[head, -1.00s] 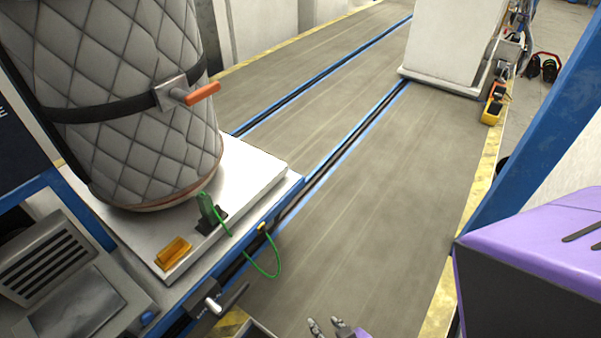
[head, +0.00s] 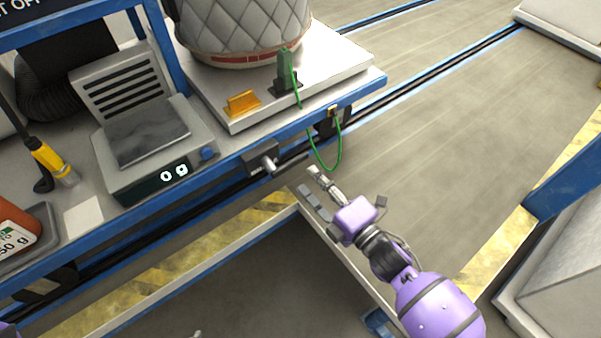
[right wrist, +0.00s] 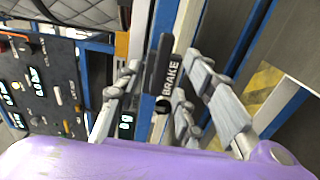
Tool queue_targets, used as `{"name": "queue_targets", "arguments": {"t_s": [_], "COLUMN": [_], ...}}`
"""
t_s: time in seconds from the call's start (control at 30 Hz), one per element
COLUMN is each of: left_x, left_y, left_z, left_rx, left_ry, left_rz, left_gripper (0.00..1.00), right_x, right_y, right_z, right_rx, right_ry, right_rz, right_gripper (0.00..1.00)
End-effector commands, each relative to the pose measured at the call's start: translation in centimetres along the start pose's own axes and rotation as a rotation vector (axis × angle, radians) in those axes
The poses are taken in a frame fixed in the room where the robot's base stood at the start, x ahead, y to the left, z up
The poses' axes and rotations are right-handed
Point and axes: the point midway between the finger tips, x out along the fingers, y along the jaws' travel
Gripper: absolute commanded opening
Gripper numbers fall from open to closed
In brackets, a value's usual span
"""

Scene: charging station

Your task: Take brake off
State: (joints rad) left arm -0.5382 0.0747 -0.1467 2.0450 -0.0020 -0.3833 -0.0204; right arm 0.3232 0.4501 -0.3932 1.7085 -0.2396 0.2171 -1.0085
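The brake lever has a silver hub (head: 268,162) on a dark box under the blue cart rail in the head view, with a dark handle pointing right. In the right wrist view the dark brake handle (right wrist: 158,65) stands beside the word BRAKE. My right gripper (head: 309,181) is open and empty, just right of and below the lever in the head view. In the right wrist view its spread fingers (right wrist: 160,85) lie on either side of the handle; I cannot tell whether they touch it. Of my left arm, only small parts show at the head view's bottom edge.
The cart carries a quilted vessel (head: 243,25), a green clamp (head: 285,70) with a green cable, and a yellow block (head: 242,103). A scale (head: 150,135) reading 0 g stands left of the lever. Blue rails run along the floor. Open floor lies to the right.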

Motion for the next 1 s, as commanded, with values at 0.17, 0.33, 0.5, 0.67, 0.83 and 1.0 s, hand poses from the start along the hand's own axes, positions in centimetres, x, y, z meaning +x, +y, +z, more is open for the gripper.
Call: {"name": "queue_targets", "arguments": {"t_s": [0.17,0.33,0.5,0.67,0.83,1.0], "left_x": [-0.1,-0.1,-0.1,-0.2,-0.3,-0.3], "left_y": [0.1,0.2,0.2,0.2,0.1,0.1], "left_z": [0.0,-0.4,0.0,0.2,0.3,0.3], "left_rx": [-0.003,-0.005,-0.006,-0.006,-0.005,-0.004], "left_ry": [-0.002,0.005,-0.003,-0.006,-0.007,-0.008], "left_rz": [0.000,0.002,0.001,0.001,0.001,0.001], "left_gripper": [0.36,0.36,0.36,0.36,0.36,0.36], "right_x": [1.8,4.6,6.8,7.7,7.8,7.7], "right_y": [0.2,0.2,0.1,0.0,0.0,0.0], "right_z": [0.1,0.1,0.1,0.1,0.1,0.1], "right_rx": [-0.022,-0.020,-0.018,-0.018,-0.017,-0.017], "right_ry": [0.000,-0.001,-0.002,-0.002,-0.002,-0.003], "right_rz": [0.004,0.003,0.001,-0.001,-0.001,-0.001], "right_gripper": [0.36,0.36,0.36,0.36,0.36,0.24]}}
